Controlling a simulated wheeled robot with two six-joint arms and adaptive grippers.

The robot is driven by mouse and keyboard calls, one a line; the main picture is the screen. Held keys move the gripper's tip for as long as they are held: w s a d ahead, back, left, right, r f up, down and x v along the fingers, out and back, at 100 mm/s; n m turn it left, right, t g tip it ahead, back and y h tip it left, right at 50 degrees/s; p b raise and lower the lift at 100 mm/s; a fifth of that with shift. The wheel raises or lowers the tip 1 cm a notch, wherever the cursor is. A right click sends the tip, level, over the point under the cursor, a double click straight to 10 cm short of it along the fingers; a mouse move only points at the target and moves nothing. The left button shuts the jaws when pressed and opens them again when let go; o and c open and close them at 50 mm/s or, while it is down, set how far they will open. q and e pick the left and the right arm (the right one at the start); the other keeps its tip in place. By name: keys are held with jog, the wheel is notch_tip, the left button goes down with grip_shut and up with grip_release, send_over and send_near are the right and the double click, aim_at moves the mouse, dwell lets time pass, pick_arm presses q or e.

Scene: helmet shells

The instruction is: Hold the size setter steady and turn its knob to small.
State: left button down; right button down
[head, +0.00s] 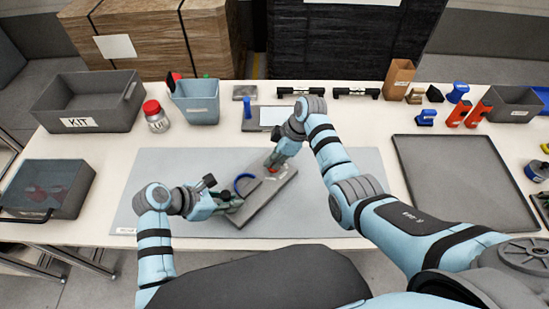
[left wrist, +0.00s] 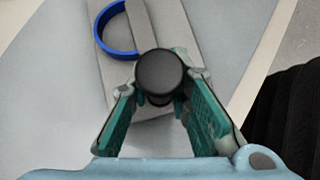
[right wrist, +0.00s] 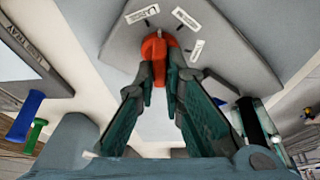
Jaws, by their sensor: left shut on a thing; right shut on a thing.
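The size setter (head: 264,204) is a grey plate lying at an angle on the grey mat, with a blue ring (head: 237,183) at its left side; ring (left wrist: 101,35) and plate (left wrist: 172,25) also show in the left wrist view. My left gripper (head: 231,203) is shut on a black round-topped post (left wrist: 160,72) at the plate's near end. My right gripper (head: 272,166) is shut on the red knob (right wrist: 153,48) at the far end. White labels (right wrist: 187,18) with small dark marks surround the knob; their words and the knob's pointing are too unclear to read.
The grey mat (head: 150,190) is clear around the setter. A KIT bin (head: 85,120), a lidded grey box (head: 45,188), a red-capped jar (head: 156,118) and a blue bin (head: 196,105) stand left. Small tools and holders line the back.

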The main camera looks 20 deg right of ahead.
jog(key=m, duration=0.1)
jog(key=m+t, duration=0.1)
jog(key=m, duration=0.1)
jog(key=shift+s+a+f, duration=0.1)
jog(key=shift+s+a, duration=0.05)
jog(key=m+h, duration=0.1)
jog(key=m, duration=0.1)
jog(key=m+t, duration=0.1)
jog(key=m, duration=0.1)
jog(key=shift+m+h, duration=0.4)
jog(key=m+h, duration=0.1)
jog(key=m, duration=0.2)
jog(key=shift+t, duration=0.3)
jog(key=shift+d+m+h, duration=0.15)
jog(key=shift+m+h, duration=0.3)
jog(key=shift+m, duration=0.6)
jog(key=shift+d+m+h, duration=0.1)
jog(key=shift+m+h, duration=0.35)
jog(key=shift+m, duration=0.6)
jog(key=c, duration=1.7)
grip_release()
